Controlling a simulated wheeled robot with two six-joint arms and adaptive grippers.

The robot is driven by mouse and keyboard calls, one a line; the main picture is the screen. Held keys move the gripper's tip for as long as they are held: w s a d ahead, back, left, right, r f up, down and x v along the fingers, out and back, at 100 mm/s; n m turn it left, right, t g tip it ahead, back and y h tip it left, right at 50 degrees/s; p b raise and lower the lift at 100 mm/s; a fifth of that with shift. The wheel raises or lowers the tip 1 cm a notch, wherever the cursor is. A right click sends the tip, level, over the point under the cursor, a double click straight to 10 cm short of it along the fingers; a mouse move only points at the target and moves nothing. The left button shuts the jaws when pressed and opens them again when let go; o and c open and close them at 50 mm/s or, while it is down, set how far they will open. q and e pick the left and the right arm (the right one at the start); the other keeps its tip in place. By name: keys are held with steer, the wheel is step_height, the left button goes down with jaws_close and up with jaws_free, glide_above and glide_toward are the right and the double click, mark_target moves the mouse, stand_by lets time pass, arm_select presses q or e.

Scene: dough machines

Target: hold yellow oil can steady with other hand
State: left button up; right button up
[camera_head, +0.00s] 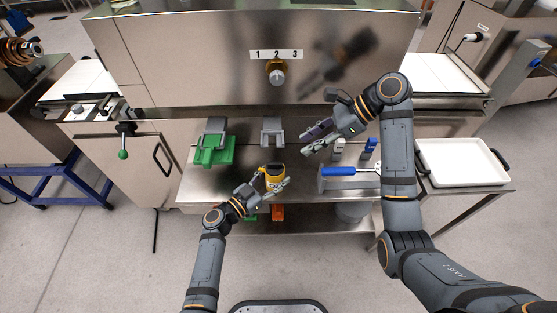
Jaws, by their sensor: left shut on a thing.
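The yellow oil can (272,177) is upright at the front of the steel table (240,190), with a dark top. My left gripper (272,186) reaches in from the lower left and is shut on the can, its fingers covering part of the lower side. My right gripper (308,142) is above the table, to the upper right of the can and apart from it. Its fingers are spread with a gap between them, and a purple-grey piece shows along the upper finger; I cannot tell if it is part of the finger.
A green and grey block (213,150) and a grey holder (272,132) stand at the table's back. A blue-handled tool (340,171) lies right of the can. A white tray (460,163) is further right. The machine with the 1-2-3 knob (276,77) rises behind.

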mark_target(275, 163)
steer(key=x, duration=1.2)
jaws_close()
